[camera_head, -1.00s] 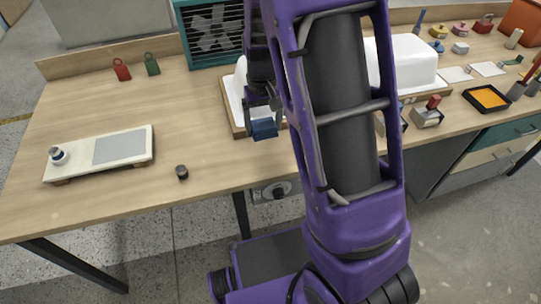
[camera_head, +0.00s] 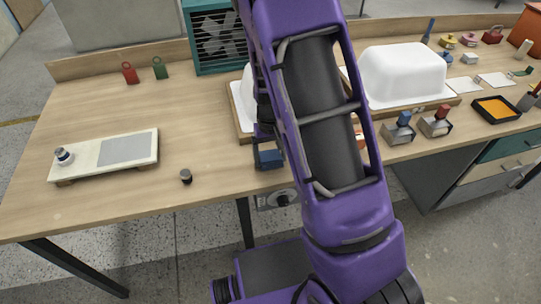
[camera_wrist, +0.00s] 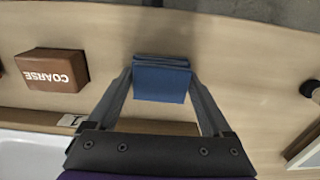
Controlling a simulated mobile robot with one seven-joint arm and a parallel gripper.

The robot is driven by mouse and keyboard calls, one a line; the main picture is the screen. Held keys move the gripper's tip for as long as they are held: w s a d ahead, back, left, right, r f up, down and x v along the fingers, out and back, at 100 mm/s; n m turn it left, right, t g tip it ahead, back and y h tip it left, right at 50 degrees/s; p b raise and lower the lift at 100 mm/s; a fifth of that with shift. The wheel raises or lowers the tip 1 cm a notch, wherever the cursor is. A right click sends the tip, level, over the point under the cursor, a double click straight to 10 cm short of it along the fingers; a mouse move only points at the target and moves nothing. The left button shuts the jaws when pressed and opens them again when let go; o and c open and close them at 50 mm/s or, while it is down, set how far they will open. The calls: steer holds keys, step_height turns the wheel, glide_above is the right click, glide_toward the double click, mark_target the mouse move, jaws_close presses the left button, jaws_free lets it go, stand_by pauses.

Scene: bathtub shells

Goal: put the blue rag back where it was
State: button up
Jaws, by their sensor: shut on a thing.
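The blue rag (camera_wrist: 162,80) is a small folded blue block between the fingers of my gripper (camera_wrist: 162,90) in the wrist view. My gripper is shut on it. In the head view the blue rag (camera_head: 270,159) shows below my gripper (camera_head: 267,145), near the front edge of the workbench. I cannot tell whether the rag touches the bench top. My arm hides part of the bench to the right of it.
White tub shells (camera_head: 403,75) stand on wooden boards; one is partly behind my arm. A brown block marked COARSE (camera_wrist: 52,70) lies beside the gripper. A small dark knob (camera_head: 186,176) and a pale board (camera_head: 105,153) are to the left. Bare bench lies between.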

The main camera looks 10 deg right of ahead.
mark_target(270, 155)
steer(key=shift+f, duration=0.1)
steer(key=shift+f, duration=0.15)
steer(key=o, duration=1.2)
steer(key=shift+o, duration=0.2)
step_height(270, 155, up, 13)
steer(key=p, duration=0.1)
steer(key=shift+f, duration=0.2)
